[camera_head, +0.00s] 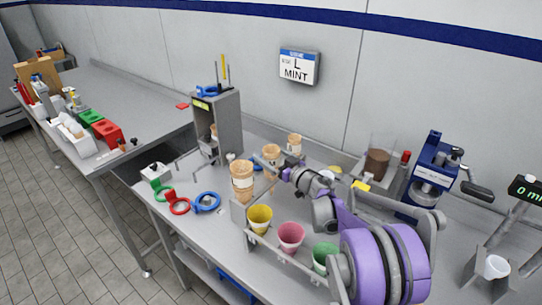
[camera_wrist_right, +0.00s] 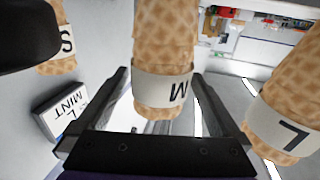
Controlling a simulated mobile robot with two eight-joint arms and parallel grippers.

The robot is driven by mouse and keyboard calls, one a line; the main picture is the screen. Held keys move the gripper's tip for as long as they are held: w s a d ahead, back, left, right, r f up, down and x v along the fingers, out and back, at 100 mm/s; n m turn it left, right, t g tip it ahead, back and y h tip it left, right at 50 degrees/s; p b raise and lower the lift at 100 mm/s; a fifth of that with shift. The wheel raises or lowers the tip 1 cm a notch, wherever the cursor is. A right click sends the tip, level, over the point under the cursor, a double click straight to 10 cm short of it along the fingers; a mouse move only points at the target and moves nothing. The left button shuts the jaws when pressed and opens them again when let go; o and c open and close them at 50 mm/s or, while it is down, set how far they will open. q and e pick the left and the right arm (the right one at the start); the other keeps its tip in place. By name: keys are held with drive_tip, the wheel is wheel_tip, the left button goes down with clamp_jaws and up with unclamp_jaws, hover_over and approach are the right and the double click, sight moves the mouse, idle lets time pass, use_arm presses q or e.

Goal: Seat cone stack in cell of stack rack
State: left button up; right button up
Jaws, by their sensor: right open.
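Three waffle cone stacks with white bands stand in a row: the L stack (camera_head: 242,181) nearest, the M stack (camera_head: 271,154) in the middle, and the S stack (camera_head: 294,143) toward the wall. My right gripper (camera_head: 285,173) is open beside the M stack. In the right wrist view the M stack (camera_wrist_right: 163,85) shows between the spread fingers, with no clear contact; the L stack (camera_wrist_right: 285,125) is right and the S stack (camera_wrist_right: 62,62) left. A grey upright housing (camera_head: 228,122) has a cone partly visible inside; I cannot tell whether it is the stack rack. My left gripper is not in view.
A grey holder (camera_head: 262,246) carries yellow, pink and green cups in front of my right arm. Green, red and blue rings (camera_head: 207,203) lie left. A wall sign (camera_head: 299,67) reads L MINT. A blue press (camera_head: 433,170) stands right.

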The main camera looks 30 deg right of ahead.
wheel_tip(320, 180, up, 10)
drive_tip(key=shift+r, duration=0.1)
idle(0.4)
drive_tip(key=shift+f, duration=0.2)
idle(0.6)
